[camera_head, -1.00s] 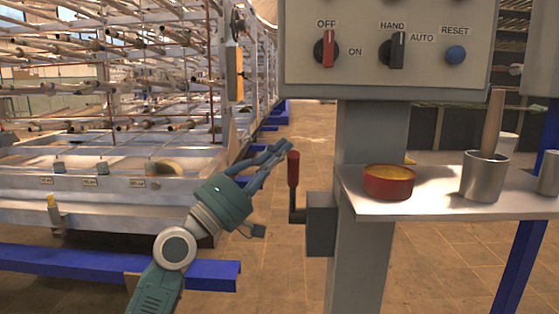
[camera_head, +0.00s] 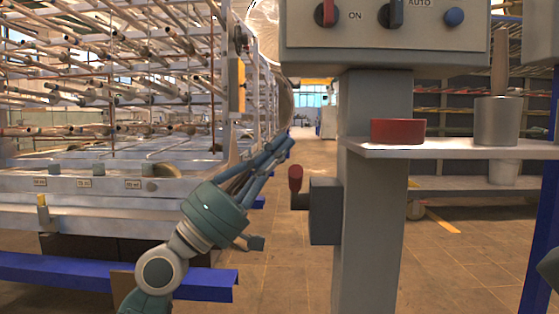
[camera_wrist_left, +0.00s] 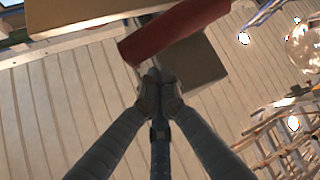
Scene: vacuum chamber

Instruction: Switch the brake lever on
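The brake lever's red handle (camera_head: 295,178) sits on a dark crank beside a grey box (camera_head: 325,210) on the left side of the grey post. It looks short in the head view, as if tilted along my line of sight. My left gripper (camera_head: 287,146) is just above and left of the handle, its fingertips close to the handle's top. In the left wrist view the fingertips (camera_wrist_left: 160,88) meet with nothing between them, and the red handle (camera_wrist_left: 175,32) lies just past them. I cannot tell whether they touch it.
A control panel (camera_head: 385,50) with knobs is above on the post (camera_head: 370,245). A metal frame with rods (camera_head: 110,100) fills the left. The floor below the lever is clear.

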